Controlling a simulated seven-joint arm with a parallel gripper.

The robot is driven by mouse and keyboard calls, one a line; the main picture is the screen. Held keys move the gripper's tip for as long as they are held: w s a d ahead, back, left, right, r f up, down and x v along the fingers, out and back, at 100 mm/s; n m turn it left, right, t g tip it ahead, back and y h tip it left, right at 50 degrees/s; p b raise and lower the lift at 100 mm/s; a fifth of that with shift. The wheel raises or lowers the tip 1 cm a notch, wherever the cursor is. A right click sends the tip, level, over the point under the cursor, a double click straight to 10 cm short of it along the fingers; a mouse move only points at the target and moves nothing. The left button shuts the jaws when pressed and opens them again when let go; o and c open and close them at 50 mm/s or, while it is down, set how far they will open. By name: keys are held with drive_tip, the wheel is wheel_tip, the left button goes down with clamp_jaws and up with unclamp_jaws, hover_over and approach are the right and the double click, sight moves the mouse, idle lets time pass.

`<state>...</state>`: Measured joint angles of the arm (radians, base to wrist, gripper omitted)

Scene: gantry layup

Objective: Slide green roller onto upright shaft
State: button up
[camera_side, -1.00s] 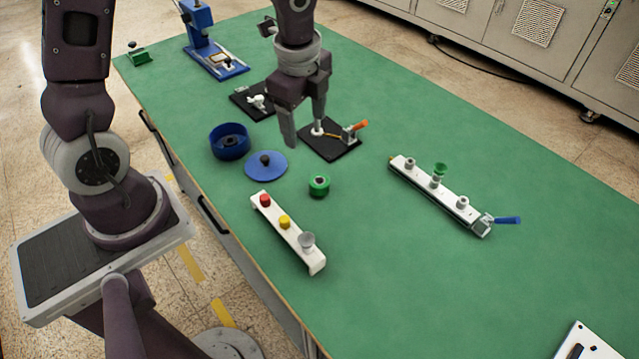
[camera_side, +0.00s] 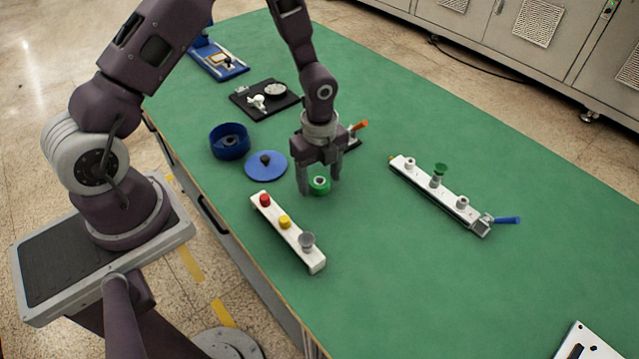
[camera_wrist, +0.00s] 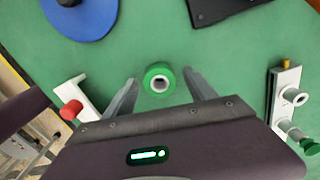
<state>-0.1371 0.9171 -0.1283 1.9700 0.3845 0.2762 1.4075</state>
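The green roller (camera_side: 320,187), a short ring with a pale bore, stands on the green table. In the wrist view the roller (camera_wrist: 160,79) lies between the two fingers of my gripper (camera_wrist: 163,84), with visible gaps on both sides. In the side view my gripper (camera_side: 319,189) points down with its fingers low on either side of the roller. It is open and holds nothing. Behind it, the black-based fixture with the orange handle (camera_side: 359,126) is mostly hidden; an upright post on it showed earlier. I cannot make out that post now.
A white block (camera_side: 289,231) with red, yellow and grey knobs lies in front. A blue disc (camera_side: 266,165) and blue cup (camera_side: 229,141) are to the left. A white rail (camera_side: 420,181) with a green knob is to the right. Another black plate (camera_side: 243,101) is behind.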

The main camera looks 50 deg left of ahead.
sight(320, 177)
drive_tip(key=c, duration=1.3)
drive_tip(key=shift+o, duration=0.2)
wheel_tip(320, 177, up, 10)
drive_tip(key=w+a+r+n, duration=0.1)
drive_tip(key=w+a+n, duration=0.1)
drive_tip(key=w+a, duration=0.3)
drive_tip(key=w+a+r+n, duration=0.2)
drive_tip(key=w+a, duration=0.4)
drive_tip(key=a, duration=0.3)
drive_tip(key=shift+w+a+r+n, duration=0.15)
drive_tip(key=shift+a+r+n, duration=0.2)
drive_tip(key=shift+n, duration=0.35)
